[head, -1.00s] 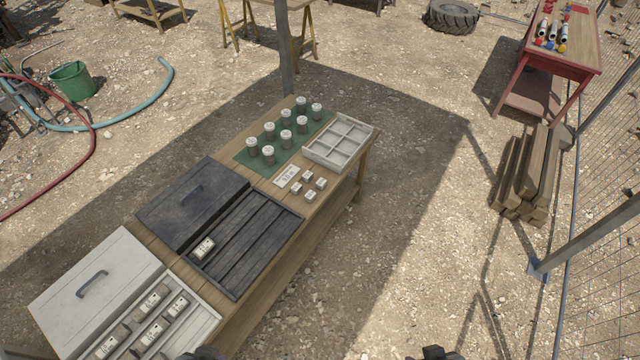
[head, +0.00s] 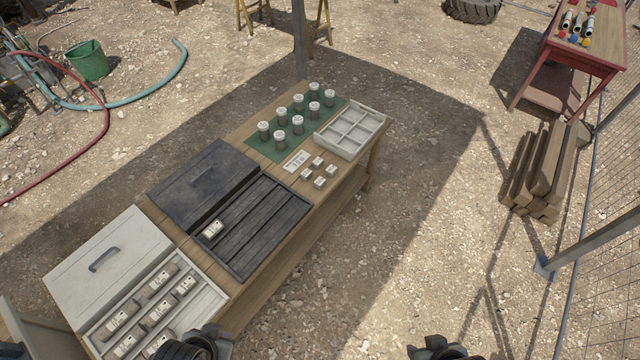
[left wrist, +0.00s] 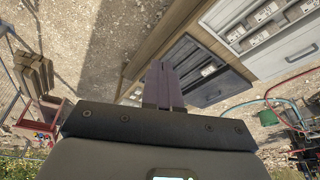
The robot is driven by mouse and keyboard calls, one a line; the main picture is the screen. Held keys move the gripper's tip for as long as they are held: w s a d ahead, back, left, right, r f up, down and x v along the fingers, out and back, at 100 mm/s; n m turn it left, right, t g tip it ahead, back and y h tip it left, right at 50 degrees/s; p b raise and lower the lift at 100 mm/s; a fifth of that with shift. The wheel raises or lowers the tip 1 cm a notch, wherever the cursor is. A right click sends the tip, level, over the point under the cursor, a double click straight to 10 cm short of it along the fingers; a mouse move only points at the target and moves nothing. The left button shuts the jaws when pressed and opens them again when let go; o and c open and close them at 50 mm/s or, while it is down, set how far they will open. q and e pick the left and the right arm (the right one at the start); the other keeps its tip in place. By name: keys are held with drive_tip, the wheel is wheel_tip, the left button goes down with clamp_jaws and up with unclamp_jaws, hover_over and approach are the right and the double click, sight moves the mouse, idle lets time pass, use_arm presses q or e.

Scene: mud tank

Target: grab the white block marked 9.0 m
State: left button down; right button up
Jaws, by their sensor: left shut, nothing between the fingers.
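Several white blocks with dark print lie in the white compartmented tray (head: 207,303) at the near end of the table; one of them (head: 118,321) is near its left side. A single white block (head: 213,229) lies in the dark slatted tray (head: 250,225), and also shows in the left wrist view (left wrist: 208,70). The print is too small to tell which block reads 9.0 m. My left gripper (head: 205,345) is at the bottom edge by the white tray; its fingers (left wrist: 162,68) are together and empty. My right gripper (head: 437,350) is barely in view, right of the table.
A white lid (head: 108,262) and a dark lid (head: 200,184) lie beside the trays. Lidded jars (head: 281,139), small white blocks (head: 318,161) and an empty divided tray (head: 350,131) occupy the far end. Open gravel lies right of the table.

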idle(0.3)
use_arm(q)
drive_tip(key=shift+c, duration=1.6)
unclamp_jaws()
